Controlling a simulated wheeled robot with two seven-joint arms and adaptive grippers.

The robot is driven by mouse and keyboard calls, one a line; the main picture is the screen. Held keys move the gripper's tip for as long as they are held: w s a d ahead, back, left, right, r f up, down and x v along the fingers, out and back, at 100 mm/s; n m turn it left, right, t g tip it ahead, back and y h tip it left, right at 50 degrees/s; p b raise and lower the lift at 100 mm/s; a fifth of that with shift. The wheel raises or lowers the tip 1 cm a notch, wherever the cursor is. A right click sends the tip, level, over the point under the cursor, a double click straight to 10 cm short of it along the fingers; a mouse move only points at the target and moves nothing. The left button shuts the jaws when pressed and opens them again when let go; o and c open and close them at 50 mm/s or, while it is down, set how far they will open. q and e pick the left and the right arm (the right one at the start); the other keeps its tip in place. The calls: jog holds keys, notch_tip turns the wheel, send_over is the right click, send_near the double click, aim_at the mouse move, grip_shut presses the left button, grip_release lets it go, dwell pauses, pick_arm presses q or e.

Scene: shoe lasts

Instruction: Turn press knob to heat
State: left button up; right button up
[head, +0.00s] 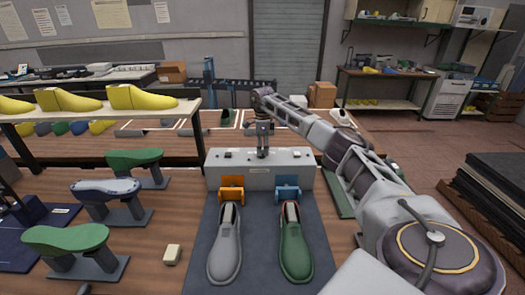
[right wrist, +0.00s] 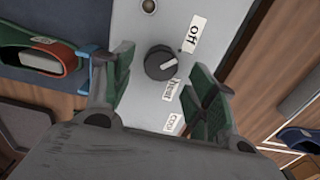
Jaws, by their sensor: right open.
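The press (head: 225,172) is a light grey box at the back of the dark mat in the head view. My right gripper (head: 263,152) points down at the top of the press and hides the knob there. In the right wrist view the round black knob (right wrist: 160,62) sits on the grey panel, between the open fingers of the gripper (right wrist: 160,76). I see no finger touching it. Its pale pointer mark faces roughly right. The labels are "off" (right wrist: 193,35), "heat" (right wrist: 170,90) and "cool" (right wrist: 172,122). My left gripper is not in view.
An orange clamp (head: 231,189) and a blue clamp (head: 288,189) are on the press front. A grey shoe (head: 225,250) and a green shoe (head: 296,250) lie on the mat. Several stands with lasts are at left, below a shelf of yellow lasts (head: 140,97).

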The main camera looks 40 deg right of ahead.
jog(key=shift+f, duration=1.1)
jog(key=c, duration=1)
